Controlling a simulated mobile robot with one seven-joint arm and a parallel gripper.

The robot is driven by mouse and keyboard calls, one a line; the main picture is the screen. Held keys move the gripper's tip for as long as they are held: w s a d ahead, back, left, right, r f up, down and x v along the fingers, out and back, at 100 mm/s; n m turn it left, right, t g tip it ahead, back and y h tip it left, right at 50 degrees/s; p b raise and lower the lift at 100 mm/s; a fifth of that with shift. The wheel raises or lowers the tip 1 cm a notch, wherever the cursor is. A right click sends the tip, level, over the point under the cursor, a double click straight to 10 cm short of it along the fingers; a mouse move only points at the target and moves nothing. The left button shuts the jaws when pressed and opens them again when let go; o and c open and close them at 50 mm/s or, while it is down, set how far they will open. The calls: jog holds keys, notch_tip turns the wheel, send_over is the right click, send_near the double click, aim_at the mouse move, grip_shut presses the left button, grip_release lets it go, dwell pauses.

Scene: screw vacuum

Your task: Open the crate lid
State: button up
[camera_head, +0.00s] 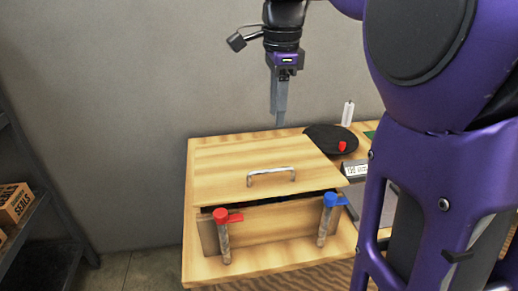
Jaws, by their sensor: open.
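The wooden crate lid (225,162) lies over the crate, with a dark gap under its front edge above the crate's front wall (272,221). A curved metal handle (271,172) is fixed near the front of the lid. My gripper (279,122) points down above the back right part of the lid, behind and above the handle. It is open and holds nothing; its fingers overlap from this side, so the space between them is hard to see.
A red-capped post (223,236) and a blue-capped post (326,220) stand before the crate. A round black pad (331,138) with a small red piece and a white cylinder (347,113) are at the back right. A shelf with a cardboard box (14,203) stands left.

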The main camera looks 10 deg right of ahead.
jog(key=f, duration=0.4)
jog(key=f+b, duration=0.1)
jog(key=f, duration=0.4)
jog(key=w+f+b, duration=0.1)
jog(key=f, duration=0.4)
jog(key=shift+f, duration=0.15)
grip_shut()
dwell(0.8)
